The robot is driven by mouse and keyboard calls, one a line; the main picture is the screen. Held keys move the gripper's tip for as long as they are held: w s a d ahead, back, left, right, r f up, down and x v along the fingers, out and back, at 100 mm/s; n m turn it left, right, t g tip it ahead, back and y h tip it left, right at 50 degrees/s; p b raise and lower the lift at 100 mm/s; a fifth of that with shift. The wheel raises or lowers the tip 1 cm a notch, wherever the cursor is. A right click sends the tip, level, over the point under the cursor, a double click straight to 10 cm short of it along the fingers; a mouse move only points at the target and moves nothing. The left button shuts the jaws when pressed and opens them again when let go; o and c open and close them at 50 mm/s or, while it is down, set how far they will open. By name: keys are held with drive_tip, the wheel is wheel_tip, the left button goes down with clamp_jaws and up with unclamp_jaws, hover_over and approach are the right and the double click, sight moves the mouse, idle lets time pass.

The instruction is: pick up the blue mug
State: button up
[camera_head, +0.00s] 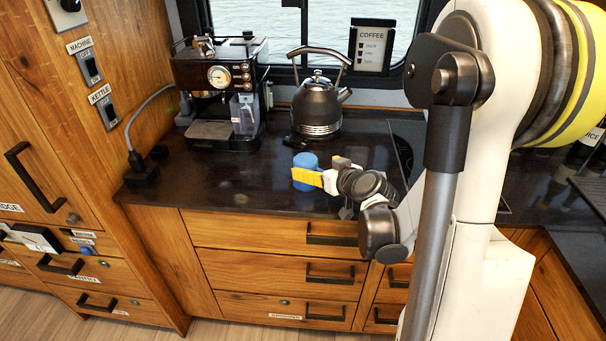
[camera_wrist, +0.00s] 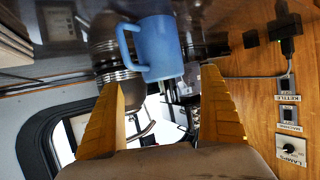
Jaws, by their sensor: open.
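The blue mug (camera_head: 305,161) stands on the dark counter, near its front edge and in front of the kettle. My gripper (camera_head: 306,177) reaches in from the right at counter height, and a yellow finger hides the lower part of the mug in the head view. In the wrist view the mug (camera_wrist: 157,46) appears upside down, with its handle to the left. It lies in line with the gap between the two yellow fingers of my gripper (camera_wrist: 162,76). The fingers are wide apart and nothing is held. I cannot tell whether either finger touches the mug.
A kettle (camera_head: 316,107) stands behind the mug, and a coffee machine (camera_head: 217,85) stands at the back left. A cable and plugs (camera_head: 140,170) lie at the left wall. The counter (camera_head: 225,180) left of the mug is clear. Wooden drawers (camera_head: 270,268) are below.

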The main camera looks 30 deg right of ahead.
sight(306, 164)
drive_tip(key=x, duration=0.2)
drive_tip(key=b+x, duration=0.1)
drive_tip(key=x, duration=0.1)
drive_tip(key=b+x, duration=0.1)
drive_tip(key=x, duration=0.1)
drive_tip(key=shift+w+a+f, duration=0.1)
drive_tip(key=shift+a+f, duration=0.1)
drive_tip(key=shift+f, duration=0.2)
drive_tip(key=shift+r, duration=0.1)
drive_tip(key=shift+c, duration=1)
drive_tip(key=c, duration=1.3)
drive_tip(key=shift+c, duration=0.2)
drive_tip(key=shift+r, duration=0.1)
